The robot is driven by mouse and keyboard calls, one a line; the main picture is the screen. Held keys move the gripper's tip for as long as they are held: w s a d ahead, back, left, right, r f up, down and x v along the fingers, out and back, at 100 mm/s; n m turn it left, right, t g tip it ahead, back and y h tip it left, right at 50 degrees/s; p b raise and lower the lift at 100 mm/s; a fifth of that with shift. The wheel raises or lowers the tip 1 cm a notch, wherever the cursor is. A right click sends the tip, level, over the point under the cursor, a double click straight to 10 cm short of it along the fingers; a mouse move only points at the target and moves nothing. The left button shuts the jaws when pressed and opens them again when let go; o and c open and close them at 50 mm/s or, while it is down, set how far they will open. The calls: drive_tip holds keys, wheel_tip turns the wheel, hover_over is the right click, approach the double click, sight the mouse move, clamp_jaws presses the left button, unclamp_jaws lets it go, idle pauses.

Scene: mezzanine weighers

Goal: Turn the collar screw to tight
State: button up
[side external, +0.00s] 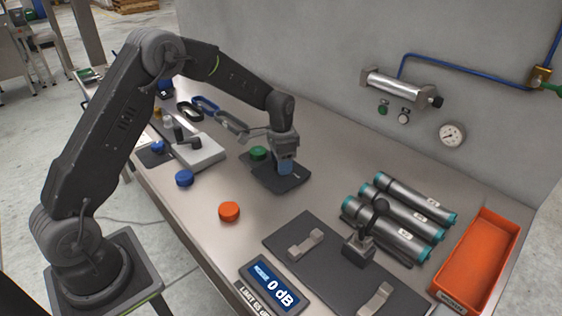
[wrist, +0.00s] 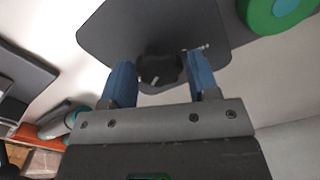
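The collar screw (wrist: 159,70) is a dark knob with a small white line on its near side, seen in the wrist view on a dark plate (wrist: 115,28). Small light marks lie on the plate by the knob, too small to read. My gripper (wrist: 162,75) is open, its two blue fingers on either side of the knob; I cannot tell whether they touch it. In the side external view my gripper (side external: 285,169) points down over the dark plate (side external: 291,185), and its fingers hide the knob.
A green round piece (side external: 258,153) sits beside the plate. Blue (side external: 184,178) and orange (side external: 229,211) round pieces lie nearer. A dark mat (side external: 290,258) with brackets, several grey cylinders (side external: 415,195), an orange bin (side external: 474,268) and a display reading 0 dB (side external: 270,284) are to the right.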

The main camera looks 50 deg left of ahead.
drive_tip(key=shift+o, duration=1.2)
wheel_tip(320, 180, up, 14)
drive_tip(key=shift+s, duration=0.1)
drive_tip(key=s+d+r+n+t, duration=0.25)
drive_tip(key=s+d+r, duration=0.25)
drive_tip(key=s+r, duration=0.6)
drive_tip(key=s+d+f+n+t, duration=0.1)
drive_tip(key=s+f, duration=0.1)
drive_tip(key=s, duration=0.7)
drive_tip(key=s+d+f+n+t, duration=0.1)
drive_tip(key=s+d+f+t, duration=0.1)
drive_tip(key=s, duration=0.7)
drive_tip(key=shift+s+d, duration=0.2)
drive_tip(key=shift+s, duration=0.05)
